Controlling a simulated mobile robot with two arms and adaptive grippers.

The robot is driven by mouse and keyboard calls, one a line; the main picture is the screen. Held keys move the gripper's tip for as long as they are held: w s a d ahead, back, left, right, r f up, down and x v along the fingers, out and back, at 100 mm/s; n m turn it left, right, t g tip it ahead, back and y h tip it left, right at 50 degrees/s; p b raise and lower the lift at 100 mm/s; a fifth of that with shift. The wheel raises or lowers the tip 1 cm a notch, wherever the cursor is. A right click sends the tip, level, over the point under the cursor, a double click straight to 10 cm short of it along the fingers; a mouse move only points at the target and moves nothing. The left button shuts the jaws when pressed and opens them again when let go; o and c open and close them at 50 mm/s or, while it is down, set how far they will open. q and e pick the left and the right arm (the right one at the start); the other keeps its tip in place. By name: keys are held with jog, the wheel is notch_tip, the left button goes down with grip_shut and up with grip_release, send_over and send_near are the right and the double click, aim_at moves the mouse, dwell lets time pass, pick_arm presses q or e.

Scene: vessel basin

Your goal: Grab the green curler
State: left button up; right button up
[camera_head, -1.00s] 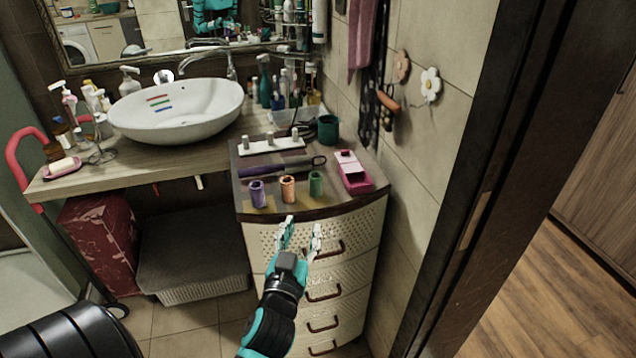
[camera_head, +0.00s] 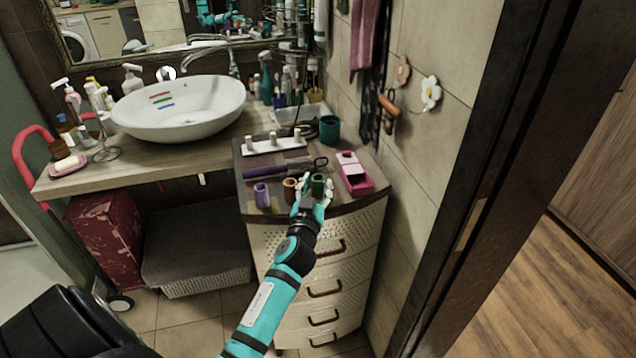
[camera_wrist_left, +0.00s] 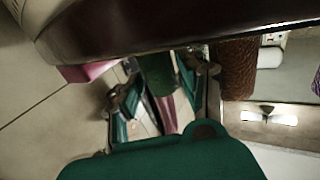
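The green curler (camera_head: 318,182) stands upright on the drawer cabinet's top (camera_head: 229,175), near its front edge. My left gripper (camera_head: 315,191) reaches over the front edge, with its fingers on either side of the green curler. In the left wrist view the green curler (camera_wrist_left: 157,72) sits between the two spread fingers (camera_wrist_left: 160,90); whether either finger touches it is hard to tell. A brown-orange curler (camera_head: 290,189) stands just left of the gripper, and a purple curler (camera_head: 262,195) farther left. My right gripper is out of view.
A pink box (camera_head: 356,180) stands close to the right of the green curler. A purple curling wand (camera_head: 275,171) lies behind the curlers, with a white rack (camera_head: 262,147) farther back. A dark green cup (camera_head: 329,129) stands at the back right.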

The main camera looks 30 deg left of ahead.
pick_arm(q)
jog(key=shift+x, duration=0.95)
jog(key=shift+c, duration=0.4)
jog(key=c, duration=0.4)
jog(key=shift+c, duration=0.8)
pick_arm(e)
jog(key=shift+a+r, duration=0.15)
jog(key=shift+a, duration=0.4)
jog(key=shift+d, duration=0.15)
